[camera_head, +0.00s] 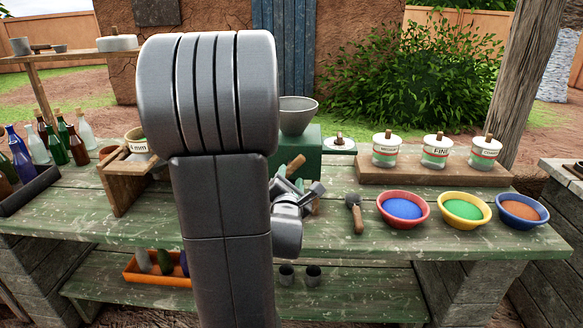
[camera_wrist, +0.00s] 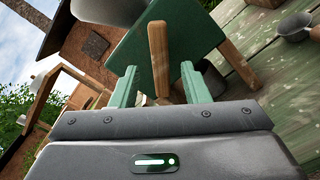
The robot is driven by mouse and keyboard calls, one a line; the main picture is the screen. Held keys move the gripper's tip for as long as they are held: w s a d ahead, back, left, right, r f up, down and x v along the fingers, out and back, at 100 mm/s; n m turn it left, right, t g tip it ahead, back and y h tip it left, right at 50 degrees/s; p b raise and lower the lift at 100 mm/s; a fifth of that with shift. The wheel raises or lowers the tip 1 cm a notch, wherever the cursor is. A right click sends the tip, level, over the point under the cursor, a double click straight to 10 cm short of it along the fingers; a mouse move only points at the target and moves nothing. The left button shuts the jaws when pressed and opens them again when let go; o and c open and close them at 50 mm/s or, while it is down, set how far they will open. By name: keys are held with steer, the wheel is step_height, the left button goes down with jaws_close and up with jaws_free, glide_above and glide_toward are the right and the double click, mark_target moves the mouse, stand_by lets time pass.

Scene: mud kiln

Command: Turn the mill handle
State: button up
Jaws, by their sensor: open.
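The mill is a green box (camera_head: 313,148) with a grey hopper bowl (camera_head: 297,116) on top, standing on the green bench behind my arm. Its wooden handle (camera_head: 296,162) sticks out at the front. In the wrist view the handle (camera_wrist: 158,45) points upright in the picture, against the green mill face (camera_wrist: 185,30). My gripper (camera_wrist: 158,67) is open, with one green finger on each side of the handle and gaps on both sides. I cannot tell how deep the handle sits between them. In the head view my arm hides part of the mill and my gripper (camera_head: 297,184).
A scoop (camera_head: 357,215) and bowls of blue (camera_head: 404,208), green and orange powder lie to the right. Lidded jars (camera_head: 386,150) stand on a wooden riser behind them. Bottles (camera_head: 60,140) and a wooden stand (camera_head: 122,185) are at left.

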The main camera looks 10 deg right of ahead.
mark_target(292, 171)
steer(key=x, duration=0.6)
steer(key=shift+s, duration=0.1)
steer(key=shift+c, duration=0.4)
jaws_close()
steer(key=shift+f, duration=0.1)
steer(key=shift+m, duration=0.4)
